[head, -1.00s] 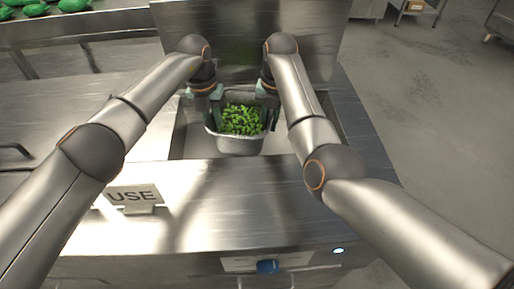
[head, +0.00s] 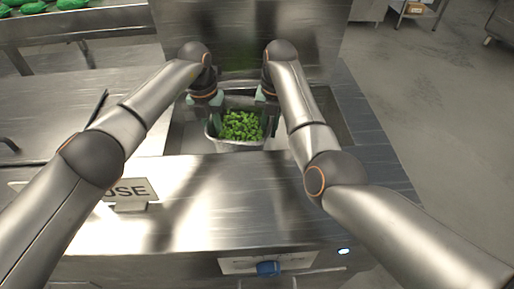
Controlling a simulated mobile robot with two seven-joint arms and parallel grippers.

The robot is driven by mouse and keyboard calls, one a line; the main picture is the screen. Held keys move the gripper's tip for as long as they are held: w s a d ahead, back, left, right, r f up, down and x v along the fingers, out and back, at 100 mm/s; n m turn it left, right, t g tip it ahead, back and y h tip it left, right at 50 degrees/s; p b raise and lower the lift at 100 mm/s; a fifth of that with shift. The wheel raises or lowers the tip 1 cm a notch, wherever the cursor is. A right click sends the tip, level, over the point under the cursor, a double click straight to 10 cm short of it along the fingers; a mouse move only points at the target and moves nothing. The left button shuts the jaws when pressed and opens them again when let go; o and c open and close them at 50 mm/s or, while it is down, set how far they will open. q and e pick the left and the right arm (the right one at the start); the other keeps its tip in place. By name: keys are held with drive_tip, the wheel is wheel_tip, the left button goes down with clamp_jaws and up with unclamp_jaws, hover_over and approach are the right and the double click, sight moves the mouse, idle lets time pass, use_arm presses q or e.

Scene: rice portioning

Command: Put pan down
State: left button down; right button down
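A metal pan (head: 238,145) full of chopped green pieces (head: 241,125) is in the middle of the head view. It sits within the rectangular opening of the steel counter, with its lower part hidden behind the opening's front edge. My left gripper (head: 213,122) is at the pan's left side and my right gripper (head: 269,120) at its right side. Both point down at the rim. The fingertips are small and partly hidden, but both grippers appear closed on the pan's side rims. I cannot tell whether the pan touches the bottom.
The steel counter (head: 200,205) has a rectangular opening (head: 185,140) with bare room left and right of the pan. A steel panel (head: 240,40) rises behind it. A "USE" sign (head: 131,190) stands at the front left. Green items (head: 72,4) lie at the far left.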

use_arm(q)
drive_tip(key=shift+s+d+f+b, duration=0.1)
drive_tip(key=shift+d+f+b, duration=0.3)
drive_tip(key=shift+d, duration=0.3)
use_arm(e)
drive_tip(key=shift+a+f, duration=0.5)
use_arm(q)
drive_tip(key=c, duration=1)
unclamp_jaws()
drive_tip(key=shift+r, duration=0.15)
use_arm(e)
drive_tip(key=c, duration=1)
unclamp_jaws()
drive_tip(key=shift+s+r, duration=0.1)
drive_tip(key=shift+r, duration=0.05)
use_arm(q)
drive_tip(key=shift+o, duration=0.8)
drive_tip(key=shift+a, duration=0.1)
use_arm(e)
drive_tip(key=shift+o, duration=0.8)
use_arm(q)
drive_tip(key=shift+a, duration=0.1)
use_arm(e)
drive_tip(key=shift+d, duration=0.15)
